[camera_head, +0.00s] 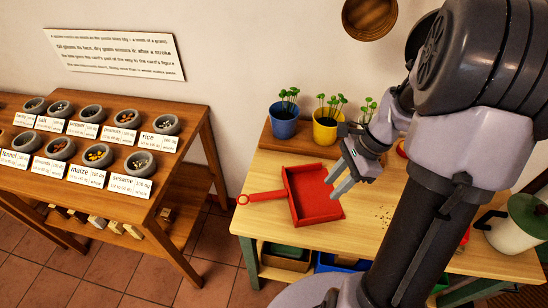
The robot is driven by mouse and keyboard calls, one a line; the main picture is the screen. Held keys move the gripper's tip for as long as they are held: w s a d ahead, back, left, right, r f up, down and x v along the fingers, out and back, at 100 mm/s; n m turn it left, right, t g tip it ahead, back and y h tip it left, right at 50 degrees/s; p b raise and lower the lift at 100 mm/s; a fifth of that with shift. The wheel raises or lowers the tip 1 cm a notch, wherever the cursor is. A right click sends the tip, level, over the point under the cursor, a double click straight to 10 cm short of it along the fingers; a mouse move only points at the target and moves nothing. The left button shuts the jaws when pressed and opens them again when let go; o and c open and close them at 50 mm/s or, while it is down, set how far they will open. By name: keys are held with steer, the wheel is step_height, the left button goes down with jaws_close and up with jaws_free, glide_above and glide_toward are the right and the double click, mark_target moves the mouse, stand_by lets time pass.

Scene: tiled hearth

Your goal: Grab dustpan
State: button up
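A red dustpan (311,212) lies on the light wooden table (380,238), near its left end. Its handle (263,198) points left to the table's edge. My gripper (335,186) comes in from the right, over the dustpan's right side. Its two grey fingers look apart, with nothing seen between them. I cannot tell from this view how high the fingertips are above the pan or whether they touch it. The handle is clear of the gripper.
Potted seedlings, in a blue pot (284,124) and a yellow pot (325,129) among others, stand on a raised board behind. A white-and-green canister (518,228) stands at right. A shelf of labelled bowls (92,115) stands left, beyond a floor gap.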

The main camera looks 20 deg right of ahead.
steer(key=b, duration=0.5)
glide_toward(308, 219)
steer(key=x, duration=0.5)
steer(key=shift+s+d, duration=0.1)
steer(key=shift+s, duration=0.1)
steer(key=b+x, duration=0.3)
steer(key=x, duration=0.2)
steer(key=shift+w+a+f, duration=0.2)
steer(key=shift+a+f, duration=0.05)
steer(key=shift+f, duration=0.05)
steer(key=shift+r, duration=0.15)
steer(key=shift+c, duration=0.2)
jaws_close()
